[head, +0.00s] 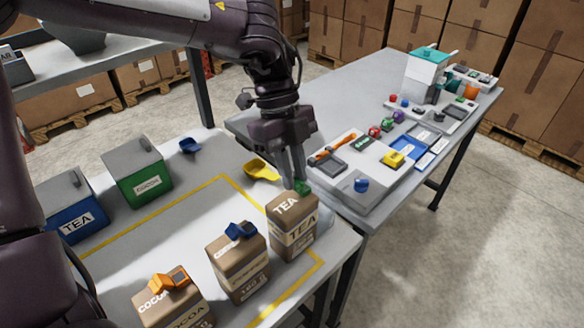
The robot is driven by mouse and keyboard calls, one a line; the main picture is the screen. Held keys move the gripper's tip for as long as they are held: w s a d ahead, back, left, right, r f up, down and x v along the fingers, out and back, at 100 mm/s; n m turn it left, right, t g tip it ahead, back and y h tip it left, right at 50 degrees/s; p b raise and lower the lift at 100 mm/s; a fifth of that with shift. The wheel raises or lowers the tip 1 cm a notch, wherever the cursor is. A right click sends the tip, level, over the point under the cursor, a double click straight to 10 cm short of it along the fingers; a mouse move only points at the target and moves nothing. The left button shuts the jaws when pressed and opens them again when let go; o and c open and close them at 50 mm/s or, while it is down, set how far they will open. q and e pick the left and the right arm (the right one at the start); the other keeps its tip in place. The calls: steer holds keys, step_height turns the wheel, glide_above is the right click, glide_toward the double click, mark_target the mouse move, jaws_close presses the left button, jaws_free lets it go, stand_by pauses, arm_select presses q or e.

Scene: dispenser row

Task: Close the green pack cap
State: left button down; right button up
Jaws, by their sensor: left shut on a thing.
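The green cap (303,188) is at the top of a brown tea pack (293,226) that stands at the right end of a row of packs, inside the yellow line. My left gripper (295,180) points down onto this cap, and its fingers are shut on it. The fingers hide part of the cap, and I cannot tell whether it is fully seated. My right gripper does not show.
A pack with a blue cap (240,231) and a cocoa pack with an orange cap (168,280) stand to the left. A yellow scoop (261,170), a green canister (137,172) and a blue tea canister (74,208) are behind. A second table (345,88) holds several small items.

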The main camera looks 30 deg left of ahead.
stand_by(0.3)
arm_select(q)
steer(key=c, duration=1.5)
jaws_free()
steer(key=shift+o, duration=0.2)
steer(key=shift+r, duration=0.1)
steer(key=shift+w+a+r, duration=0.1)
steer(key=shift+a+r, duration=0.05)
steer(key=shift+r, duration=0.15)
steer(key=p+v, duration=0.1)
steer(key=v, duration=0.6)
